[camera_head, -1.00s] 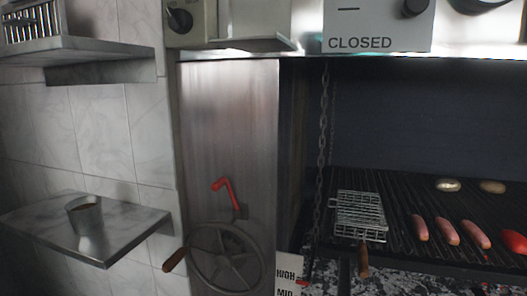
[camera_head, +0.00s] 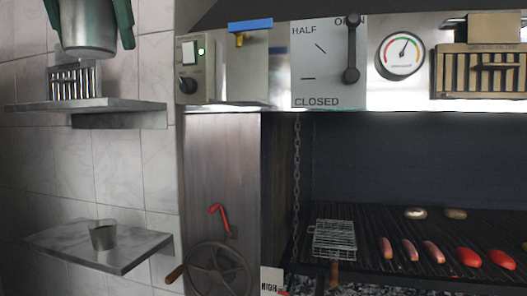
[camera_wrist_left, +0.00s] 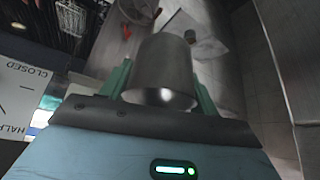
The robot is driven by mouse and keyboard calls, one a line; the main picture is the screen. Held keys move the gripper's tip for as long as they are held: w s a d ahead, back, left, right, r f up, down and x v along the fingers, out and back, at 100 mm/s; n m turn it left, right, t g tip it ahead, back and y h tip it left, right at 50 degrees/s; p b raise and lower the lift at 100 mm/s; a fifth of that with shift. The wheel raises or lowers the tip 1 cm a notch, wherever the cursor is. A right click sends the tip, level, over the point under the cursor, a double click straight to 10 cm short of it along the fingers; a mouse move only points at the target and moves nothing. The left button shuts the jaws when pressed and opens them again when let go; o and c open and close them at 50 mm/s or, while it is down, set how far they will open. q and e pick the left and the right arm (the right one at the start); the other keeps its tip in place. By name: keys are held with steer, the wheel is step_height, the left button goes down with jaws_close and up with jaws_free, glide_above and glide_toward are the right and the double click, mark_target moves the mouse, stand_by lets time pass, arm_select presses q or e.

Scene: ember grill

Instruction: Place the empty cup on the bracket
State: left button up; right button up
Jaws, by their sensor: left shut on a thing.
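My left gripper (camera_head: 88,20) is at the top left of the head view, its green fingers shut on a plain metal cup (camera_head: 90,38). The cup is in the air, in front of the upper wall shelf. In the left wrist view, the cup (camera_wrist_left: 163,68) sits between the green fingers; its inside is hidden. A steel box with a ledge (camera_head: 246,84) below a brass tap (camera_head: 240,39) with a blue handle is to the right; I cannot tell if it is the bracket. A second metal cup (camera_head: 103,235) stands on the lower wall shelf (camera_head: 125,257). My right gripper is not in view.
The upper wall shelf (camera_head: 140,104) holds a slotted metal holder (camera_head: 66,82). A control box (camera_head: 190,70), a lever plate (camera_head: 325,85) and a gauge (camera_head: 400,54) line the hood. Below are a handwheel (camera_head: 215,268), a red hook (camera_head: 221,217) and the grill with food.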

arm_select(q)
steer(key=d+x, duration=0.2)
steer(key=x, duration=2.4)
step_height(320, 180, down, 26)
steer(key=s+m+h, duration=0.1)
steer(key=s, duration=0.1)
steer(key=shift+s+m, duration=0.25)
steer(key=shift+m, duration=0.15)
steer(key=s+f, duration=0.4)
steer(key=f, duration=0.1)
steer(key=s+f, duration=0.2)
steer(key=shift+s+a+f, duration=0.3)
steer(key=shift+s+a, duration=0.1)
steer(key=shift+s+a+f, duration=0.1)
steer(key=shift+s+f, duration=0.1)
steer(key=shift+s, duration=0.3)
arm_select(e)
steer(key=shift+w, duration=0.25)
